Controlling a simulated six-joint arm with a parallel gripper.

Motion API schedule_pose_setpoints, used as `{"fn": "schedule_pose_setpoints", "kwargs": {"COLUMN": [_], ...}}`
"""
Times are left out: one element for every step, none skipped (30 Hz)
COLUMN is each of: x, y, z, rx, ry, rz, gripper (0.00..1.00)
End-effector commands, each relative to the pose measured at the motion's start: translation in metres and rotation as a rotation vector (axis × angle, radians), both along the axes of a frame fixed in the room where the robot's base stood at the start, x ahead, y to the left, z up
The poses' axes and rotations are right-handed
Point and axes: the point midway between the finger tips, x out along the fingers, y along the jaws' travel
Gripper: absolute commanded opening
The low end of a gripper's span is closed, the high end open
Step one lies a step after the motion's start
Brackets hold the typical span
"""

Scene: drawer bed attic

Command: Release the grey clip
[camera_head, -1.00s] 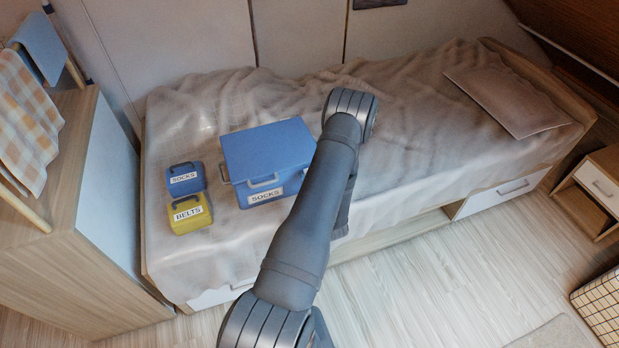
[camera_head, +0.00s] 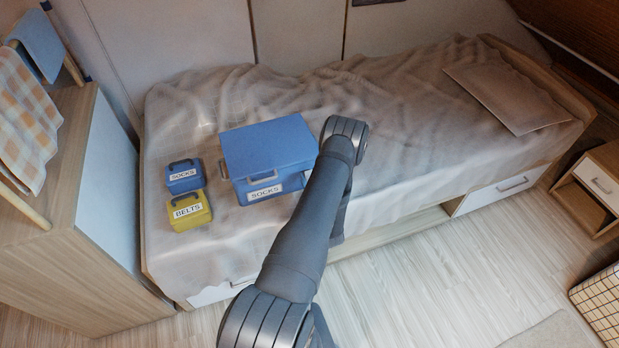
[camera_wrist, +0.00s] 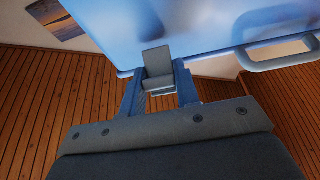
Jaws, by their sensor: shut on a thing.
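The grey clip (camera_wrist: 157,68) is on the edge of a large blue box (camera_wrist: 205,28) in the wrist view. My gripper (camera_wrist: 157,82) has one finger on each side of the clip and is shut on it. In the head view the blue box (camera_head: 265,145) stands on the bed with its lid down and a SOCKS label on its front. My arm covers the gripper there, along with part of the box's right side. A grey handle shows on the box in the wrist view (camera_wrist: 282,50). Another grey clip (camera_head: 223,169) shows at the box's left side.
A small blue SOCKS box (camera_head: 184,178) and a yellow BELTS box (camera_head: 188,211) stand left of the large box. They rest on the rumpled bed cover (camera_head: 420,110). The bed's middle right is free.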

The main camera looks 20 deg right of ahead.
Motion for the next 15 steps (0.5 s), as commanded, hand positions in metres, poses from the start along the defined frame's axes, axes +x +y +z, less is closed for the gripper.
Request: {"fn": "schedule_pose_setpoints", "kwargs": {"x": [-0.0004, -0.0005, -0.0005, -0.0005, -0.0005, -0.0005, -0.0005, -0.0005, -0.0004, -0.0004, -0.0004, -0.0004, -0.0004, -0.0005, -0.0010], "y": [0.0007, 0.0007, 0.0008, 0.0008, 0.0008, 0.0007, 0.0007, 0.0006, 0.0006, 0.0006, 0.0005, 0.0005, 0.0004, 0.0004, 0.0003], "z": [-0.0007, -0.0008, -0.0008, -0.0008, -0.0008, -0.0007, -0.0007, -0.0007, -0.0006, -0.0006, -0.0006, -0.0005, -0.0005, -0.0005, -0.0007], "rx": [0.001, 0.001, 0.001, 0.001, 0.001, 0.001, 0.001, 0.001, 0.001, 0.001, 0.001, 0.001, 0.001, 0.001, 0.001], "ry": [0.003, 0.003, 0.003, 0.003, 0.003, 0.003, 0.003, 0.003, 0.003, 0.003, 0.003, 0.003, 0.003, 0.003, 0.003], "rz": [0.000, 0.000, 0.000, 0.000, 0.000, 0.000, 0.000, 0.000, 0.000, 0.000, 0.000, 0.000, 0.000, 0.000, 0.000], "gripper": [0.06, 0.06, 0.06, 0.33, 0.39, 0.47, 0.51, 0.51, 0.51, 0.51, 0.51, 0.51, 0.51, 0.51, 0.51]}}
